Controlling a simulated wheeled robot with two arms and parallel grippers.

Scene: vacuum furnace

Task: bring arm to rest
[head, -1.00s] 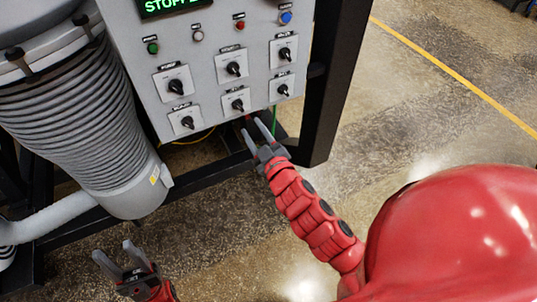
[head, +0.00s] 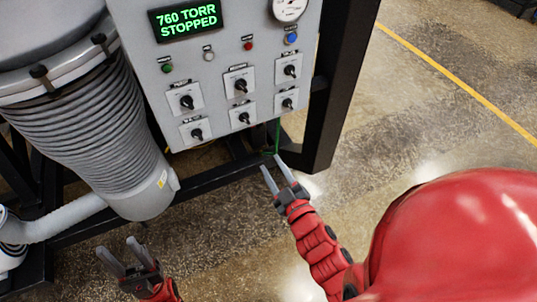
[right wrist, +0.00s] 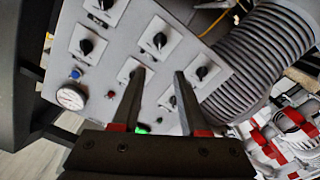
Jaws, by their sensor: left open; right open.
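My right gripper (head: 278,172) is open and empty, just below the lower right corner of the control panel (head: 215,75) in the head view. Its two fingers also show in the right wrist view (right wrist: 158,95), with the panel and its knobs beyond them. I see no contact with the panel. My left gripper (head: 122,255) is open and empty at the lower left of the head view, below the grey ribbed vessel (head: 85,120). The panel display (head: 187,20) reads 760 TORR STOPPED.
The panel carries several black rotary knobs (head: 240,85), small coloured buttons and a round gauge (head: 290,8). A black frame post (head: 335,90) stands right of the panel, with a low black rail (head: 215,175) beneath. Floor with a yellow line (head: 460,85) is open at the right.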

